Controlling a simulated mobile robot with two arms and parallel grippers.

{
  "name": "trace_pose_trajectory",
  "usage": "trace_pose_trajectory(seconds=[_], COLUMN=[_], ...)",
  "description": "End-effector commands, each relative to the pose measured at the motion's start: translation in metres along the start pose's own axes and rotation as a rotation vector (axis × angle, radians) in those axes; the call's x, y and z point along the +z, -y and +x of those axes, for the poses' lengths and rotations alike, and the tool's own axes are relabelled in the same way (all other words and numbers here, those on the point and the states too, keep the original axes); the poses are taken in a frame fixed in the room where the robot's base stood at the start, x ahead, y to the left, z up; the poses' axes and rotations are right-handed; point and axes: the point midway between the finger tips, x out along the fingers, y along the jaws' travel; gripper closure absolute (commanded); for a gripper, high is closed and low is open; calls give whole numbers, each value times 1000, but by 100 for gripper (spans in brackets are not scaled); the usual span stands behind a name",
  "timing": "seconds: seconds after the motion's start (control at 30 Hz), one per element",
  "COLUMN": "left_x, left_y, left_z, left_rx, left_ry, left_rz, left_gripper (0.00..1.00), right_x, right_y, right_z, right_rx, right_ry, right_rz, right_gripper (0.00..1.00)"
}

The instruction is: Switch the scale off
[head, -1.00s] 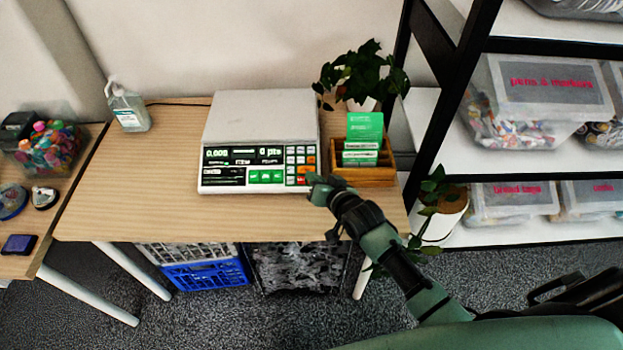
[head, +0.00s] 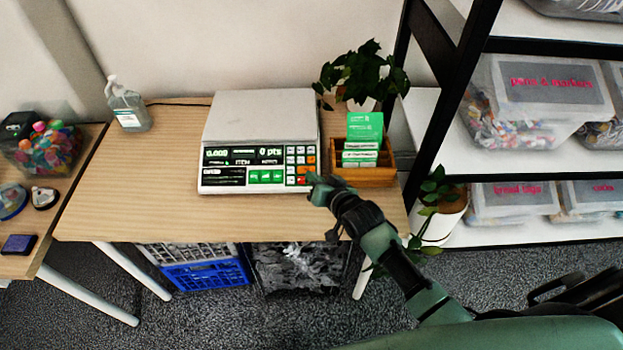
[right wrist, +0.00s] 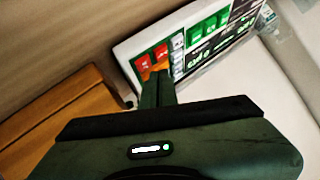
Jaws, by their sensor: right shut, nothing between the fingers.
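The scale (head: 262,112) stands on the wooden table with its flat grey platform behind a sloped front panel. Its display (head: 241,155) is lit and reads zeros. The keypad at the panel's right end has white, orange and red keys, with green keys to the left. My right gripper (head: 314,183) is shut and empty, its tips at the lower right corner of the keypad. In the right wrist view, the shut fingers (right wrist: 158,82) reach the red and orange keys (right wrist: 152,58). I cannot tell whether they touch a key. My left gripper is not in view.
A wooden card holder (head: 364,176) with green cards stands close to the right of the scale, near my gripper. A potted plant (head: 362,75) is behind it. A sanitizer bottle (head: 128,108) stands at the back left. The table (head: 120,190) is bare left of the scale.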

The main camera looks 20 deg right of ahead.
Motion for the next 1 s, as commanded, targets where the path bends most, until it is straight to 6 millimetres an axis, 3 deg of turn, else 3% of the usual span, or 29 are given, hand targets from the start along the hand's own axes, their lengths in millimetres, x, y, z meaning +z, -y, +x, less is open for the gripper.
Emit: trace_pose_trajectory(seconds=[1.0], left_x=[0], left_y=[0], left_z=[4], left_rx=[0], left_ry=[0], left_rz=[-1], left_gripper=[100], right_x=[5], right_y=[-5], right_z=[7], right_rx=[0], right_ry=[0], right_rz=[0], right_gripper=[100])
